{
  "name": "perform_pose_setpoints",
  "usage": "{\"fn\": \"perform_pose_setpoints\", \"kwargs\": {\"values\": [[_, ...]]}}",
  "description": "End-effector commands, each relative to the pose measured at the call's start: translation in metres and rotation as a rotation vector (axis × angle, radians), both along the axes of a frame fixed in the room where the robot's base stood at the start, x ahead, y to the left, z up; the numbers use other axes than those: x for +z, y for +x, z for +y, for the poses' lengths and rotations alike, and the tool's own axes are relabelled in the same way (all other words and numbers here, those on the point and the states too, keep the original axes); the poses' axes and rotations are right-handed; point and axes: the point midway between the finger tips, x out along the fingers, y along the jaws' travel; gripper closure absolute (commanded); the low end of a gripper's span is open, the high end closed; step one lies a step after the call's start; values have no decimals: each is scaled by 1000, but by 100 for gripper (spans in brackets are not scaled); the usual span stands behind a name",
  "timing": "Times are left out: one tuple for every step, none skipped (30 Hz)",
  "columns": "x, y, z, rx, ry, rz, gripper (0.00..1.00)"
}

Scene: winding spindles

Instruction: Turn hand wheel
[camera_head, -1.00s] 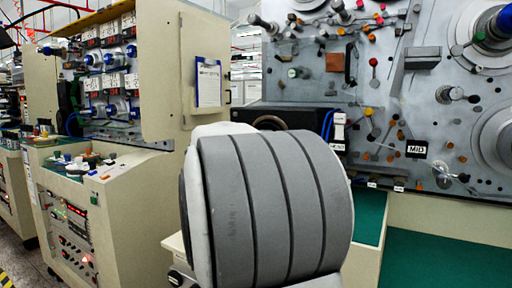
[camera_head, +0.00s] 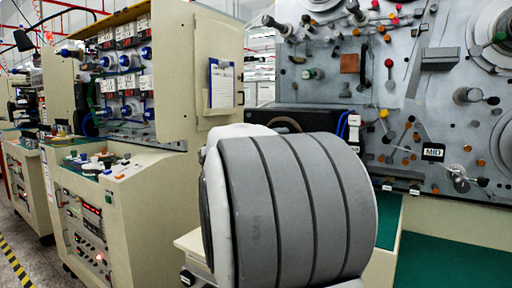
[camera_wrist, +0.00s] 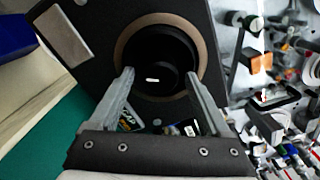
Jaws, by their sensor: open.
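A round part with a brown rim (camera_wrist: 123,50) and a dark, deep centre sits on a black box-like face in the wrist view. In the head view a brown curved rim (camera_head: 285,122) shows above my grey arm, by the black box (camera_head: 318,122). I cannot tell for sure that this is the hand wheel. My gripper (camera_wrist: 158,76) is open and empty, its two fingers spread before the lower part of the round part. Whether they touch it cannot be told. My arm hides the gripper in the head view.
A grey spindle panel (camera_head: 430,95) with rollers, knobs and a MID label stands at the right. A green surface (camera_head: 450,265) lies below it. A cream cabinet (camera_head: 150,215) with spools and switches stands at the left. A blue block (camera_wrist: 14,35) shows at the wrist view's upper left.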

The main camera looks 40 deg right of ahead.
Motion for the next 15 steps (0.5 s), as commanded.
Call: {"fn": "perform_pose_setpoints", "kwargs": {"values": [[1, -1, 5, 3, 1, -1, 19], [1, -2, 8, 2, 0, -1, 19], [2, -3, 14, 4, 1, -2, 19], [2, -4, 19, 5, 1, -2, 19], [2, -6, 25, 5, 0, -2, 19], [2, -9, 33, 6, 0, -1, 19], [3, -11, 40, 4, 0, -2, 19], [2, -12, 47, 6, 1, -1, 19], [3, -15, 57, 7, 0, -2, 19], [2, -18, 64, 6, 0, -1, 19], [3, -19, 72, 6, 1, -2, 19], [3, -23, 81, 6, 1, -2, 19], [2, -25, 88, 4, 0, -1, 19], [2, -26, 96, 7, 1, -1, 19], [3, -29, 105, 7, 0, -1, 19]]}}
